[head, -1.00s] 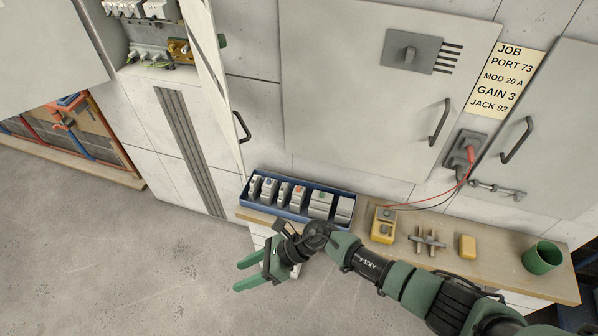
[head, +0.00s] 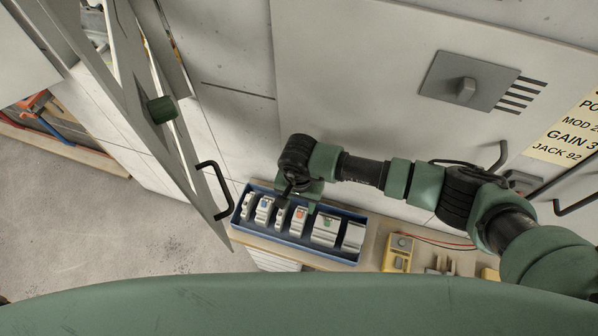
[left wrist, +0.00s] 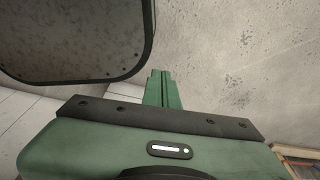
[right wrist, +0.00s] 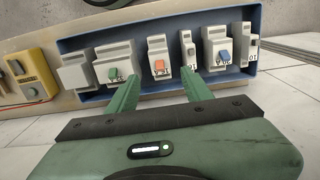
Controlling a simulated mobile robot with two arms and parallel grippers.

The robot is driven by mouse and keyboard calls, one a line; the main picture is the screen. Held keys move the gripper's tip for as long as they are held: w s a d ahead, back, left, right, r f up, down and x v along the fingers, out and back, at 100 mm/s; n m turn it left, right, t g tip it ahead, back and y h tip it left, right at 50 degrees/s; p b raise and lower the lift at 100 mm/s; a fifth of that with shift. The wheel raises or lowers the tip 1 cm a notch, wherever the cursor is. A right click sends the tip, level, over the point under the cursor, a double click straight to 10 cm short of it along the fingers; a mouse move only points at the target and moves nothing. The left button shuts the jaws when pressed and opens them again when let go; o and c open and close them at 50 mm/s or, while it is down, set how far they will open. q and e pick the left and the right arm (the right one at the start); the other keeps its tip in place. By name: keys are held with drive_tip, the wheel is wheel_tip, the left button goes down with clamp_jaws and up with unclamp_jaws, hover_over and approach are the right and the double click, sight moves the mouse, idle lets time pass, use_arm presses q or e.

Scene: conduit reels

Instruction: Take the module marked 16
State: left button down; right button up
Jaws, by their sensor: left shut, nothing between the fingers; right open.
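A blue tray (head: 268,237) on the shelf holds a row of grey-white modules. It also shows in the right wrist view (right wrist: 85,100). The module with the orange lever (right wrist: 157,51) has a small label that seems to read 16, though it is hard to make out. In the head view this module (head: 299,218) stands near the row's middle. In the head view the gripper (head: 297,195) is partly hidden. My left gripper (left wrist: 161,74) is shut and empty.
Neighbouring modules include a green-levered one (right wrist: 113,62), a narrow one (right wrist: 188,48) and a blue-levered one (right wrist: 217,48). An open cabinet door (head: 150,130) with a black handle hangs at left.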

sight(299, 215)
drive_tip(key=shift+w, duration=0.1)
drive_tip(key=shift+s+f+b, duration=0.2)
drive_tip(key=shift+s+b, duration=0.1)
drive_tip(key=shift+s, duration=0.1)
use_arm(q)
drive_tip(key=s+f, duration=0.1)
drive_tip(key=s, duration=0.5)
use_arm(e)
drive_tip(key=shift+f, duration=0.3)
wheel_tip(299, 215, down, 4)
drive_tip(key=b, duration=0.3)
drive_tip(key=shift+w+f, duration=0.15)
drive_tip(key=shift+f, duration=0.05)
wheel_tip(299, 215, down, 2)
drive_tip(key=b, duration=0.2)
drive_tip(key=shift+f+b, duration=0.15)
drive_tip(key=shift+b, duration=0.25)
drive_tip(key=shift+f+b, duration=0.45)
drive_tip(key=shift+b, duration=0.05)
use_arm(q)
wheel_tip(299, 215, down, 6)
drive_tip(key=w, duration=0.2)
drive_tip(key=shift+w+f, duration=0.25)
drive_tip(key=shift+w, duration=0.05)
